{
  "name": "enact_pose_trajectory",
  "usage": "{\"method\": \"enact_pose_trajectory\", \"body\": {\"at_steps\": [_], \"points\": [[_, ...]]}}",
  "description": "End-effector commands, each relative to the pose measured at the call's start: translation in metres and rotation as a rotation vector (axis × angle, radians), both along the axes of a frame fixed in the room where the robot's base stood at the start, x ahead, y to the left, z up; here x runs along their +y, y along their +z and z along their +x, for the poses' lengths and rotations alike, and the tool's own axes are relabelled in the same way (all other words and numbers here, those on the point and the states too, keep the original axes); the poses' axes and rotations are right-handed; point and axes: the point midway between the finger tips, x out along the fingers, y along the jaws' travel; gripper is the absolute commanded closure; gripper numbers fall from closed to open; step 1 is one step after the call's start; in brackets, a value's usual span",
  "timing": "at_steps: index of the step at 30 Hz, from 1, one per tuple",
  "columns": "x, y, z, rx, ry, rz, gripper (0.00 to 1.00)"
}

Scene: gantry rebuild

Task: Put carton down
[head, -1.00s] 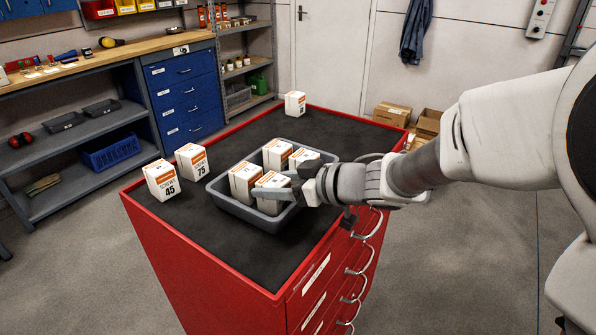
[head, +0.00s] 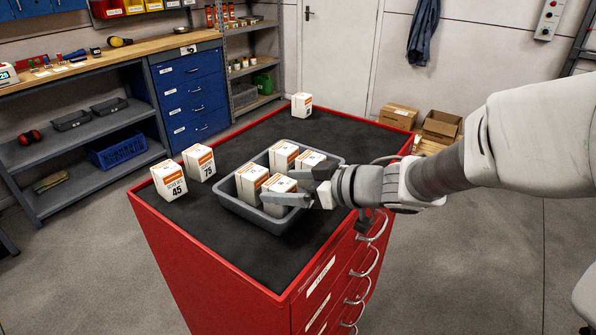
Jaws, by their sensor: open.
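A grey tray (head: 238,207) stands on the dark top of the red cabinet and holds several white-and-orange cartons. My gripper (head: 280,187) reaches in from the right over the tray's near right side. Its fingers are apart, one on the near side and one on the far side of the front carton (head: 281,183). That carton stands upright in the tray, partly hidden by the near finger. Whether the fingers touch it I cannot tell. Beside it in the tray stand a left carton (head: 250,182), a back carton (head: 284,156) and a right carton (head: 308,160), partly behind my gripper.
On the cabinet top (head: 225,145), a carton marked 45 (head: 169,180) and one marked 75 (head: 199,162) stand left of the tray. Another carton (head: 301,105) stands at the far edge. Drawer handles (head: 365,262) stick out on the cabinet's right side.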

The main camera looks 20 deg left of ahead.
Motion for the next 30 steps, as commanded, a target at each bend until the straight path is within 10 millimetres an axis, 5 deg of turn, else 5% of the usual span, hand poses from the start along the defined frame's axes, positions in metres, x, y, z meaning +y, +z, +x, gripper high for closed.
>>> {"method": "enact_pose_trajectory", "body": {"at_steps": [12, 22, 26, 30], "points": [[-0.076, 0.036, -0.02, -0.001, -0.003, 0.0, 0.08], [-0.093, 0.04, -0.024, -0.002, -0.005, 0.0, 0.08], [-0.102, 0.05, -0.009, -0.054, -0.09, -0.011, 0.08], [-0.139, 0.076, 0.028, -0.169, -0.335, -0.056, 0.08]]}}
